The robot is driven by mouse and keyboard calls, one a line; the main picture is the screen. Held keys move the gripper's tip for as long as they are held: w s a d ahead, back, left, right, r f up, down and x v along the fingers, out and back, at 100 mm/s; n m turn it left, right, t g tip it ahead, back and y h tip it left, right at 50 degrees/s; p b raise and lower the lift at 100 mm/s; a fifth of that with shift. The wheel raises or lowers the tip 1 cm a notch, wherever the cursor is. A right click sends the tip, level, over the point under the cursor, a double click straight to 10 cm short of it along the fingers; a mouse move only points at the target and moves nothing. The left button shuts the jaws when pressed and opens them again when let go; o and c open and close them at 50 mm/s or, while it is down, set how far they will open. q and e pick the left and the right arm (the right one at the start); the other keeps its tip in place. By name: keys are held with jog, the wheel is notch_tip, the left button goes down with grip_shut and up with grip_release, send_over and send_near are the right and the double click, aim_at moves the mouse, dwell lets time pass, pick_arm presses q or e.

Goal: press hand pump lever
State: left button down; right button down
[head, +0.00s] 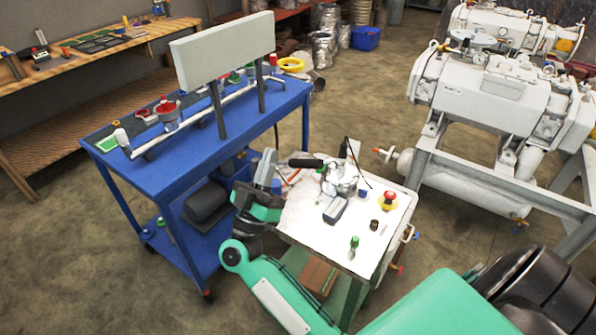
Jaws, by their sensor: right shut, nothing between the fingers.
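The hand pump (346,184) is a small metal unit near the back of the white-topped cart. Its lever shows as a black handle (305,162) reaching left from the pump, roughly level. My right gripper (270,156) is shut and empty, just left of the handle's free end. Whether it touches the handle is not clear at this size. My right arm curves in from the lower right, in front of the cart. My left gripper is out of the picture.
The white cart top (318,232) also holds a dark grey box (336,210), a red and yellow button (388,199) and a green-capped bottle (354,243). A blue cart (165,178) stands close on the left. Large white vacuum machinery (500,90) stands at right.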

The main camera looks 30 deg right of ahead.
aim_at(305, 164)
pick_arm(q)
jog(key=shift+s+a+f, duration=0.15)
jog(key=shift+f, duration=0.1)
pick_arm(e)
notch_tip(305, 164, down, 10)
jog(key=d+n+y, duration=0.1)
jog(key=n+y, duration=0.2)
jog(key=y, duration=0.2)
jog(key=shift+w+d, duration=0.4)
